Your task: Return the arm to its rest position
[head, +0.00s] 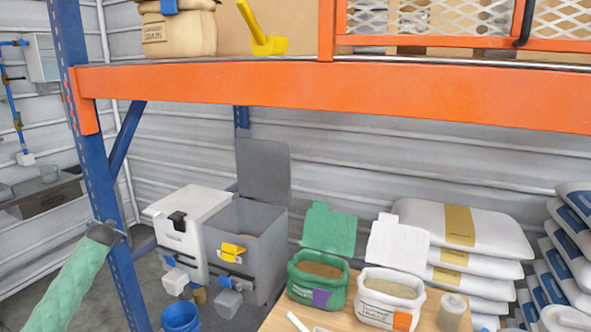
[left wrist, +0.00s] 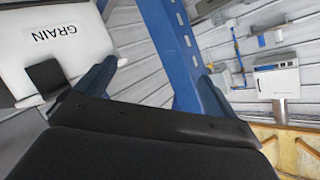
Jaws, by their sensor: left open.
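My left arm, in a green quilted sleeve, comes in at the lower left of the head view. Its dark end (head: 103,232) overlaps the blue rack post, and the fingers are too small to make out there. In the left wrist view my left gripper (left wrist: 156,78) has its two blue fingers spread wide with nothing between them. Behind the fingers stand the blue post (left wrist: 166,40) and, at left, a white bin lid (left wrist: 50,40) marked GRAIN. Whether the gripper touches the post cannot be told. My right gripper is in neither view.
The blue rack post (head: 92,130) and orange beam (head: 330,92) frame the space. Beyond are a closed white bin (head: 185,222), an open grey bin (head: 240,222), a blue bucket (head: 181,317), open green (head: 322,284) and white (head: 388,298) bags, and stacked sacks (head: 465,235).

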